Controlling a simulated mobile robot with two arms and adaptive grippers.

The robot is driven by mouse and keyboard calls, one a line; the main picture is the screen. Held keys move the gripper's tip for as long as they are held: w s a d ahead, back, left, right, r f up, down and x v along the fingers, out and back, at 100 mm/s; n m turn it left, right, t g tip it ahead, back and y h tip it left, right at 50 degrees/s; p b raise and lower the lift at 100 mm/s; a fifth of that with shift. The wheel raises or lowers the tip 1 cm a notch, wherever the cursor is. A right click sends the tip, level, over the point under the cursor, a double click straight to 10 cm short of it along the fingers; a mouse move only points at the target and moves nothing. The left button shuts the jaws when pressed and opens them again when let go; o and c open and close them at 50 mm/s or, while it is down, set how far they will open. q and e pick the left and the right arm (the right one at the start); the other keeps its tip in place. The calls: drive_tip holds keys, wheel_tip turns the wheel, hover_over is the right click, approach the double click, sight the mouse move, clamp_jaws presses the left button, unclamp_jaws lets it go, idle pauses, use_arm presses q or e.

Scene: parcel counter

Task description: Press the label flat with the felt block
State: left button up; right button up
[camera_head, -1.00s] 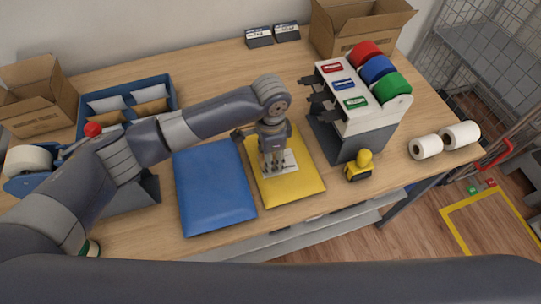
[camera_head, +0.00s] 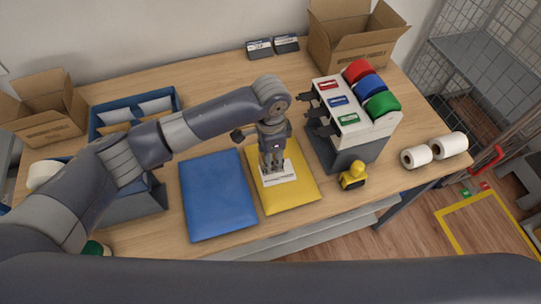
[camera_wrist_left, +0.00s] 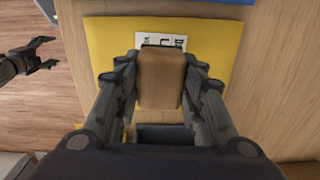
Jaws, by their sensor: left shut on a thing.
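The white label (camera_head: 281,178) lies on the yellow padded envelope (camera_head: 302,196). In the left wrist view, part of the printed label (camera_wrist_left: 147,39) shows beyond the tan felt block (camera_wrist_left: 161,82). My left gripper (camera_head: 270,170) points down over the envelope, at the label's back part. In its wrist view the left gripper (camera_wrist_left: 160,70) is shut on the block, one finger on each side. Whether the block touches the label cannot be told. My right gripper (camera_wrist_left: 52,53) is open and empty beyond the table edge in the wrist view; the head view does not show it.
A blue envelope (camera_head: 217,195) lies left of the yellow one. A label dispenser (camera_head: 352,135) with coloured rolls stands to the right. An open carton (camera_head: 352,38) stands behind.

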use_arm(q)
drive_tip(key=d, duration=0.2)
drive_tip(key=w+d, duration=0.1)
drive_tip(key=d, duration=0.1)
drive_tip(key=shift+f, duration=0.15)
wheel_tip(320, 180, down, 5)
drive_tip(key=b, duration=0.4)
drive_tip(key=shift+b, duration=0.4)
drive_tip(key=shift+a+r, duration=0.1)
drive_tip(key=shift+r, duration=0.1)
